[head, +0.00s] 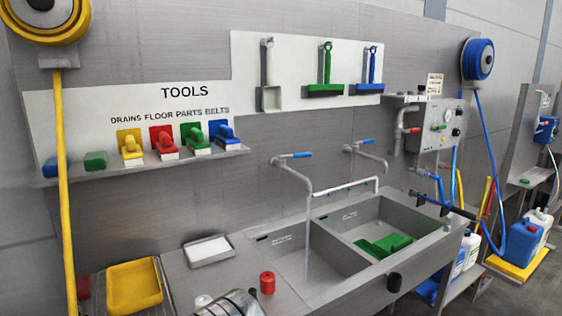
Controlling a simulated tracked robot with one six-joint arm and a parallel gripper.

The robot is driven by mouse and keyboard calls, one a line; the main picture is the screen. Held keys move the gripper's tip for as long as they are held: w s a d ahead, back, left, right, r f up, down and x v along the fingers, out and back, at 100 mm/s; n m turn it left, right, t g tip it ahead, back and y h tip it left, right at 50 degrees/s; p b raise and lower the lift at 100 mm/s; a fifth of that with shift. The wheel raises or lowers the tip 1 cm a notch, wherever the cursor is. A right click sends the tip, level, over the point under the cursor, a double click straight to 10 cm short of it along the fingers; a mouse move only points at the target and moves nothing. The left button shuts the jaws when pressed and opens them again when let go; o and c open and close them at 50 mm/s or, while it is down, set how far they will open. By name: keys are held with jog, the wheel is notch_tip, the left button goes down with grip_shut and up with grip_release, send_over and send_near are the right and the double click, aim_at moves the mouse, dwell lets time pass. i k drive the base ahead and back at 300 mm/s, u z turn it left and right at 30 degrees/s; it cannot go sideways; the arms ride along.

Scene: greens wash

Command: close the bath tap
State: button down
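Two wall taps with blue levers stand above a double steel sink. The left tap (291,158) has a thin grey vertical stream, apparently running water, dropping from its spout into the left basin (272,244). The right tap (364,151) has a short spout above the right basin, with no stream visible below it. Small labels on the basins are too small to read, so I cannot tell which is named the bath. My gripper is not in view.
Green items (384,245) lie in the right basin. A red pot (267,283), a metal tray (209,250) and a yellow tray (134,286) are on the left counter. A silver banded object (238,304) is cut off below. A control panel (436,124) stands right of the taps.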

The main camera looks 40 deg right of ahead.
aim_at(307, 153)
jog(key=u, duration=1.1)
jog(key=k, duration=1.15)
jog(key=z, duration=1.35)
jog(key=i, duration=0.7)
